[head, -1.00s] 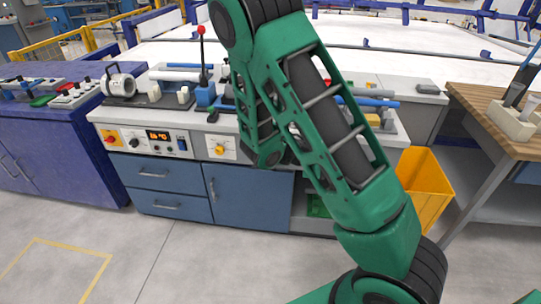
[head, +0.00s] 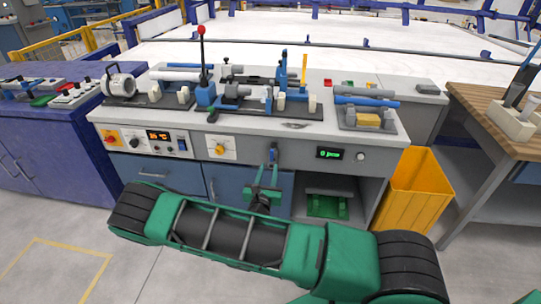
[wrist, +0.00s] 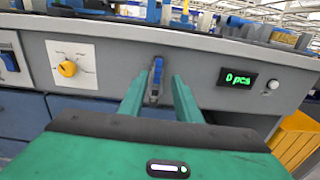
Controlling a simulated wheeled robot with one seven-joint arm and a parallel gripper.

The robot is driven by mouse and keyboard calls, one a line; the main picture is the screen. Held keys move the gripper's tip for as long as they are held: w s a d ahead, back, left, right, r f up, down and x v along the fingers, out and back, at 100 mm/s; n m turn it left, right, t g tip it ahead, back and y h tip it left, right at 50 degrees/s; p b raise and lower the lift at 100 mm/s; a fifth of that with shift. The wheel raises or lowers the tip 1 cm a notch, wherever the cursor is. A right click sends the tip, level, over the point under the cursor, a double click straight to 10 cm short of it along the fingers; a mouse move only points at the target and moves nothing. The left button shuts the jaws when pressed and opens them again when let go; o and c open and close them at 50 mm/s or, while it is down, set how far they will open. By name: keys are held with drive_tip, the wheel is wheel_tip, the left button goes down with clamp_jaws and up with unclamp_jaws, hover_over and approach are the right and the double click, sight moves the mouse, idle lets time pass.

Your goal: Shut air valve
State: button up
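The air valve, with a blue lever, is on the front panel of the grey workbench, below the worktop; it shows in the head view (head: 273,154) and the wrist view (wrist: 156,76). Its lever stands roughly vertical. My gripper (head: 267,172) is open, its two green fingers pointing at the panel. In the wrist view my gripper (wrist: 158,86) has one fingertip on each side of the valve, with gaps between fingers and lever. I cannot tell whether the fingertips reach the lever in depth.
An orange-yellow knob (head: 220,149) is on the panel left of the valve. A green-lit display (head: 330,153) reading "0 pcs" is to the right. Pipe fixtures and a red-topped lever (head: 202,52) stand on the worktop. A yellow bin (head: 418,190) stands at right.

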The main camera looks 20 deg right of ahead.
sight(271, 155)
drive_tip(key=x, duration=1)
drive_tip(key=shift+w+f, duration=0.1)
drive_tip(key=shift+w, duration=0.3)
clamp_jaws()
